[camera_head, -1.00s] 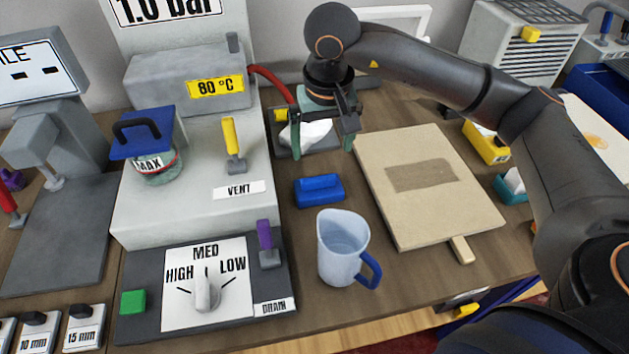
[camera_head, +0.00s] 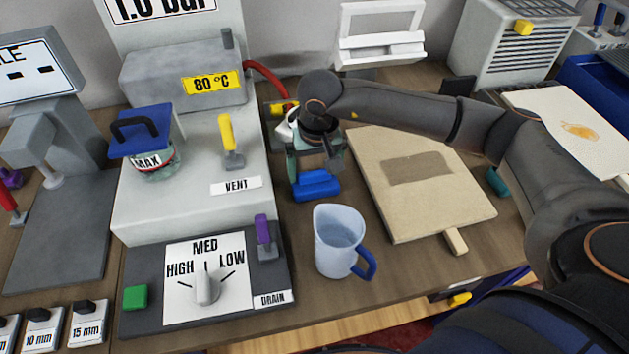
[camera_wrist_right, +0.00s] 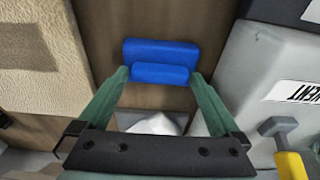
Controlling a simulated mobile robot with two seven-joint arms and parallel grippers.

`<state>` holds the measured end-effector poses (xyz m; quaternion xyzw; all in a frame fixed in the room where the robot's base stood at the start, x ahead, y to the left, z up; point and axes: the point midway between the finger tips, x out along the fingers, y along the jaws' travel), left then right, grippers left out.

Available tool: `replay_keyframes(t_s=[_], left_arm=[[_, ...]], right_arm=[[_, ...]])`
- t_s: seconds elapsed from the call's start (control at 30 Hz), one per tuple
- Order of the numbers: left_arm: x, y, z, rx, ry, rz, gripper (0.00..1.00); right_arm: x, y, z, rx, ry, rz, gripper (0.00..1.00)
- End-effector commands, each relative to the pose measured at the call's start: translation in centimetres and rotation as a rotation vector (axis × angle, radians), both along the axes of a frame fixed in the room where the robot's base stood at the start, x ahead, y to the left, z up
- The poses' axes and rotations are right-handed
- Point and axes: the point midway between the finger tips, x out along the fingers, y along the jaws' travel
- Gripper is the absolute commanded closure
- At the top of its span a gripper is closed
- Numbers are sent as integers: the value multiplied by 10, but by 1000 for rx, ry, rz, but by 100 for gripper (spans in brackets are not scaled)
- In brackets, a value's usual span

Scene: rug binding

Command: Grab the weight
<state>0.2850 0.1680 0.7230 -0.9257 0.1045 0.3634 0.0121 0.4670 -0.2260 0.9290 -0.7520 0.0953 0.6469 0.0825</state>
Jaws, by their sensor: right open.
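The weight appears to be the blue block (camera_head: 316,187) with a raised grip, lying on the wooden table between the grey machine and the beige board. It also shows in the right wrist view (camera_wrist_right: 160,50), just beyond the fingertips. My right gripper (camera_head: 318,168) is open over the back of the block, with its green fingers apart and nothing between them visibly held. In the right wrist view my right gripper (camera_wrist_right: 158,76) spans the block's raised part; I cannot tell whether it touches. My left gripper is not in view.
A beige board (camera_head: 455,195) lies to the right of the block. A jug (camera_head: 338,250) with a blue handle stands in front. The grey machine (camera_head: 185,200) with a yellow vent lever (camera_head: 227,135) is close on the left. A white crumpled item (camera_wrist_right: 155,124) lies behind.

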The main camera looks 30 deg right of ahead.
Motion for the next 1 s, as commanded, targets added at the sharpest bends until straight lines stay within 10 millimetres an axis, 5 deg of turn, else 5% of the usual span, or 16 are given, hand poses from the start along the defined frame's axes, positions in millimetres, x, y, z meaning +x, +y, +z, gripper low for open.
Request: replay_keyframes(t_s=[0.9,1.0], left_arm=[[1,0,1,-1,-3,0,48],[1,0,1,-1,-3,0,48]], right_arm=[[0,0,1,1,-1,0,100],[0,0,1,2,-1,0,100]])
